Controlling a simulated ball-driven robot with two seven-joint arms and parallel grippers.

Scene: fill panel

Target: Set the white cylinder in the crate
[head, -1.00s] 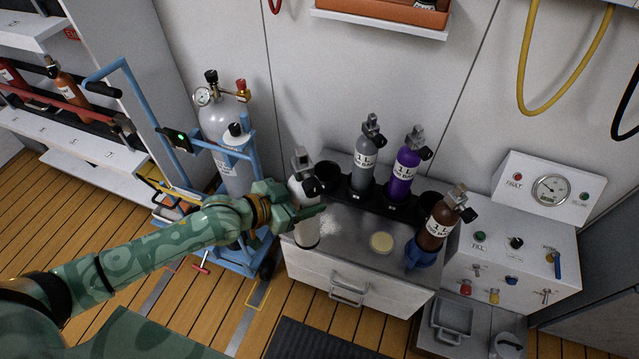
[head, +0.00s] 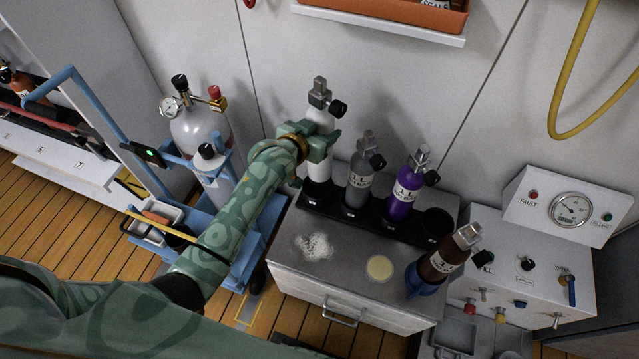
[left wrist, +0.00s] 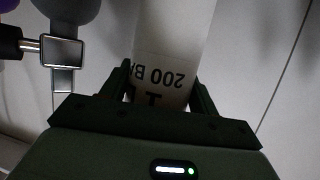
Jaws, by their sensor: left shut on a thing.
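The white cylinder (head: 319,170), with a grey and black valve on top, is upright in the head view. My left gripper (head: 320,146) is shut around its upper body; the left wrist view shows the jaws (left wrist: 160,92) on its printed white side. The black crate (head: 386,229) stands along the back of the counter. The cylinder's lower end is at the crate's leftmost socket, and its top stands higher than its neighbours. I cannot tell how deep it sits. My right gripper is not in view.
A grey cylinder (head: 360,184) and a purple cylinder (head: 405,190) stand in the crate, right of the white one. The crate's right socket is empty. A brown cylinder (head: 440,262) leans in a blue holder. A pale disc (head: 380,268) and white patch (head: 314,247) mark the counter.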

